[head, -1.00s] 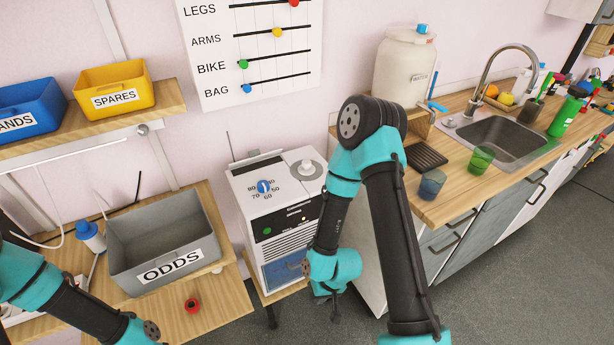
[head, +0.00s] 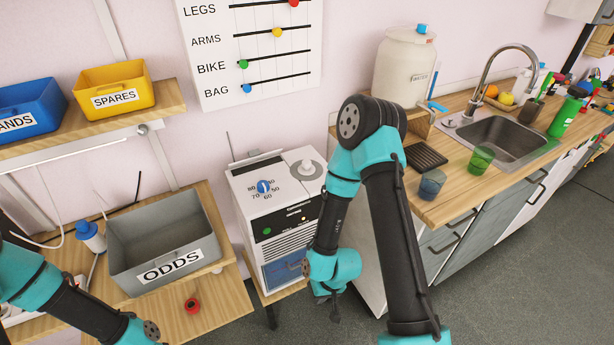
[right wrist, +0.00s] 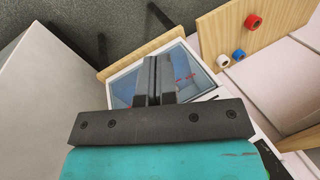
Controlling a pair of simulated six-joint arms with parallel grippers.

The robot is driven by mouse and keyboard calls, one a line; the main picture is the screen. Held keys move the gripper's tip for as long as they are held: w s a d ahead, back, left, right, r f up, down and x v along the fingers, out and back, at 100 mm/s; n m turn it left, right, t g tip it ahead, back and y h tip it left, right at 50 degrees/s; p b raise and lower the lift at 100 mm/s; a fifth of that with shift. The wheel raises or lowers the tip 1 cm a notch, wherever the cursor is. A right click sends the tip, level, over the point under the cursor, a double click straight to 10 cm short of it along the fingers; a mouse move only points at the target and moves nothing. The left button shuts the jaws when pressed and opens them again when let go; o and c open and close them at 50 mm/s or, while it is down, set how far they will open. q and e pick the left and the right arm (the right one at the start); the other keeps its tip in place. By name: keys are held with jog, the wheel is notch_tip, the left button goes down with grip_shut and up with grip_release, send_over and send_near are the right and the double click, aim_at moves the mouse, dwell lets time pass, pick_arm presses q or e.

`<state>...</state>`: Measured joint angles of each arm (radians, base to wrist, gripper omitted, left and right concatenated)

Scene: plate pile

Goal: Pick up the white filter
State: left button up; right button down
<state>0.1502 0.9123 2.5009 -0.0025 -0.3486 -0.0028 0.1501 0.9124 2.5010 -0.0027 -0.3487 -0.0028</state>
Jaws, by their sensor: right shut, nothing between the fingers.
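I cannot make out a white filter for certain in either view. A white machine (head: 242,190) with a blue dial and a front grille stands left of my right arm in the head view. A blue-tinted panel (head: 283,271) is low on its front, and it also shows in the right wrist view (right wrist: 124,88). My right gripper (head: 335,312) hangs beside the machine's lower front. In the right wrist view its fingers (right wrist: 152,62) are together and empty, over the blue panel. My left arm shows at the lower left of the head view, but its gripper is out of frame.
A counter (head: 450,200) with a sink (head: 518,138), a blue cup (head: 431,184) and a green cup (head: 481,158) is at right. Floor is clear below it.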

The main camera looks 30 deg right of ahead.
jog(key=c, duration=1.8)
grip_release()
jog(key=o, duration=1.1)
